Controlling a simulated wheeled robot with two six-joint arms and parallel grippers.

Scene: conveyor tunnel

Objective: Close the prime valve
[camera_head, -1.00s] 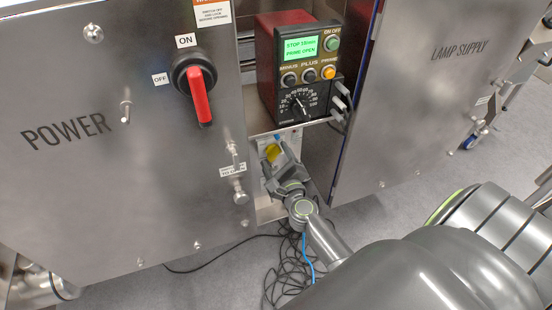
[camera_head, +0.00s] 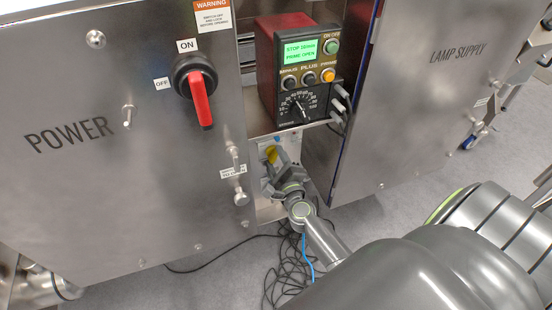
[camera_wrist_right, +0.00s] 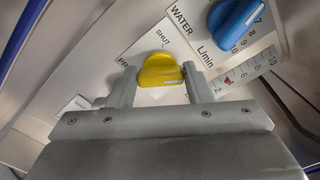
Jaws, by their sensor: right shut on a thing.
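The prime valve is a yellow knob (camera_head: 271,153) on the recessed panel under the control box, partly hidden by my gripper. In the right wrist view the yellow knob (camera_wrist_right: 160,66) sits between the two fingertips, below the printed word SHUT. A pale mark runs along its lower edge toward the right. My right gripper (camera_head: 274,164) is shut on the knob, and its fingers also show in the wrist view (camera_wrist_right: 160,78). The control box display (camera_head: 300,50) reads PRIME OPEN. My left gripper is not in view.
A blue WATER knob (camera_wrist_right: 233,22) and an L/min flow scale (camera_wrist_right: 245,72) are close to the right of the yellow knob. The POWER cabinet (camera_head: 100,200) and LAMP SUPPLY cabinet (camera_head: 430,110) flank the recess. Cables (camera_head: 285,270) lie on the floor below.

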